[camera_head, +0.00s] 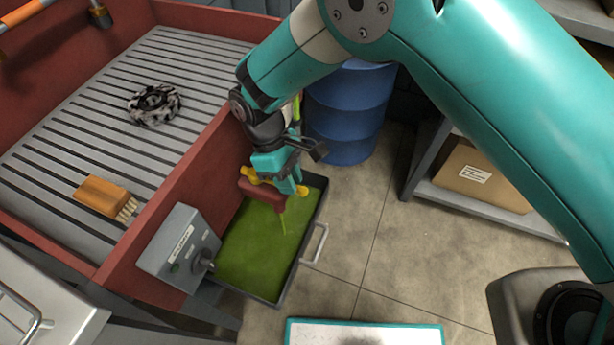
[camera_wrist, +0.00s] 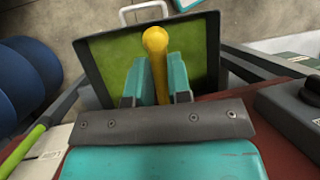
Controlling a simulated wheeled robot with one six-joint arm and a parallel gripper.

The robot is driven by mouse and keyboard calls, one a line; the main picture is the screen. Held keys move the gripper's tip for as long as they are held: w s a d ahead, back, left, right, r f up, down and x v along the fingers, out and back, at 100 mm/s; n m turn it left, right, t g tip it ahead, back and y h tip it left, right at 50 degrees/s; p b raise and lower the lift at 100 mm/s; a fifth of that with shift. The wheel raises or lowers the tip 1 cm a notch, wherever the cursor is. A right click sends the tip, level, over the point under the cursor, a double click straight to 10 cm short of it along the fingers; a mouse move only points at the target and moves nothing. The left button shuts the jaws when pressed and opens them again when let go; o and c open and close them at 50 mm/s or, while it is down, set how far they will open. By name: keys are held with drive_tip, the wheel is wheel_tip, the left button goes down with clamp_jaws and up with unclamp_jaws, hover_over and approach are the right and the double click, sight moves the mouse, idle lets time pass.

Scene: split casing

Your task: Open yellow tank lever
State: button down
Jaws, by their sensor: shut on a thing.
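The yellow tank lever (camera_head: 302,189) sits at the red outlet (camera_head: 262,194) on the tank's right side. In the wrist view the lever (camera_wrist: 156,45) runs between my teal fingers, its round knob beyond their tips. My gripper (camera_head: 288,180) is shut on the lever, and it also shows in the wrist view (camera_wrist: 157,82). In the head view my fingers hide part of the lever. A thin yellow-green stream (camera_head: 283,225) runs below the outlet.
A drawer-like tray (camera_head: 318,245) with green liquid lies under the outlet. A grey control box (camera_head: 180,245) with a knob is near. The red tank (camera_head: 195,165) has a slatted top bearing a brush (camera_head: 102,195) and a dark-and-white ring (camera_head: 154,104). A blue barrel (camera_head: 348,115) stands behind.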

idle(0.5)
drive_tip(key=c, duration=1.1)
unclamp_jaws()
drive_tip(key=shift+o, duration=0.2)
drive_tip(key=v, duration=1.7)
drive_tip(key=shift+r, duration=0.2)
drive_tip(key=shift+w+a, duration=0.1)
drive_tip(key=s+d+r+m+t+y+p, duration=0.1)
drive_tip(key=s+d+r+m+y+p, duration=0.2)
drive_tip(key=d+r, duration=1.25)
drive_tip(key=s+d+r+m+t+y+p, duration=0.1)
drive_tip(key=s+d+r+m+y+p, duration=0.1)
drive_tip(key=s+d, duration=0.3)
drive_tip(key=s+d+r+m+t+y+p, duration=0.1)
drive_tip(key=s+d+r+m+y+p, duration=0.1)
drive_tip(key=s+d, duration=0.4)
drive_tip(key=s+m, duration=0.1)
drive_tip(key=s, duration=0.2)
drive_tip(key=shift+y, duration=0.4)
